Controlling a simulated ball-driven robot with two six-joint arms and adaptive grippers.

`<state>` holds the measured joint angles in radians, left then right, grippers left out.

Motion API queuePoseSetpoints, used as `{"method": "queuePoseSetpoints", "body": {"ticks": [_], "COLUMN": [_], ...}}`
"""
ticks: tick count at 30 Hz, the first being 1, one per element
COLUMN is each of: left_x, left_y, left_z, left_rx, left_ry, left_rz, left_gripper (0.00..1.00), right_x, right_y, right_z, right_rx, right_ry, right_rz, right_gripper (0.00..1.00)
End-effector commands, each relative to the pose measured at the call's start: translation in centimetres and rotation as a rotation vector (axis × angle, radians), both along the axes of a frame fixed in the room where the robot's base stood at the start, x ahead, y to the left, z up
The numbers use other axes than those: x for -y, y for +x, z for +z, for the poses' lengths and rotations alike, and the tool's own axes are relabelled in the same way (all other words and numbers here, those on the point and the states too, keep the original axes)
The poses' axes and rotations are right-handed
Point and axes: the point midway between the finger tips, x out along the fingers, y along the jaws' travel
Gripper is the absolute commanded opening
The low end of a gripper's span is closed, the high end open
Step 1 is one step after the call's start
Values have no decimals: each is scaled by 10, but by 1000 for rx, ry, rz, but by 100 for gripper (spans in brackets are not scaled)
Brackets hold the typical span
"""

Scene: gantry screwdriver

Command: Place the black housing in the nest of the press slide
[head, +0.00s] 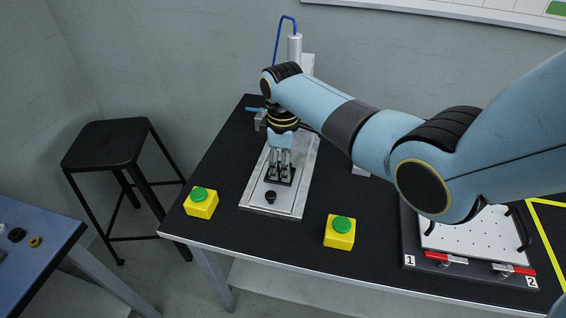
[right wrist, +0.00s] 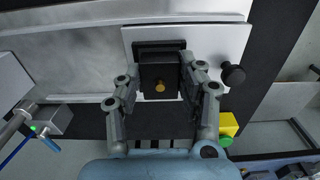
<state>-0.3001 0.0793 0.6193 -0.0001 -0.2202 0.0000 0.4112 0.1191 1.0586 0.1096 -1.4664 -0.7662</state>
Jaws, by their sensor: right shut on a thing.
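The press slide (head: 258,193) is a light metal plate with a black knob (head: 270,196) at its near end; the slide also shows in the right wrist view (right wrist: 215,50). The black housing (right wrist: 160,72) is a dark block with a brass-coloured round part on it. My right gripper (head: 281,176) points down over the slide, shut on the housing with a finger on each side, as the right wrist view shows (right wrist: 160,90). A dark square edge, perhaps the nest (right wrist: 150,45), shows behind the housing. I cannot tell whether the housing is seated or just above. My left gripper is out of view.
Yellow boxes with green buttons stand left (head: 201,204) and right (head: 340,233) of the slide. The press column (head: 294,48) rises behind. A perforated plate with red clamps (head: 475,240) lies at the right. A black stool (head: 105,145) stands left of the table.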

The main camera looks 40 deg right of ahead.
Motion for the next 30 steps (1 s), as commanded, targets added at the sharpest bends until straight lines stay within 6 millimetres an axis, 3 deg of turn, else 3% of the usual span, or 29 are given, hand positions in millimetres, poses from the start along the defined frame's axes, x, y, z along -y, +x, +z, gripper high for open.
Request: {"method": "queuePoseSetpoints", "body": {"ticks": [1,6,16,20,30], "left_x": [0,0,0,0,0], "left_y": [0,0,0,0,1], "left_z": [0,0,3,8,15], "left_rx": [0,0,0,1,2], "left_ry": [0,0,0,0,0], "left_rz": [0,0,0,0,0], "left_gripper": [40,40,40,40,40], "right_x": [0,0,0,0,0], "right_y": [0,0,0,1,1], "right_z": [1,0,7,27,104], "right_rx": [0,0,0,3,3], "right_ry": [0,0,0,-1,0], "right_rz": [0,0,0,0,0], "right_gripper": [42,61,61,61,61]}}
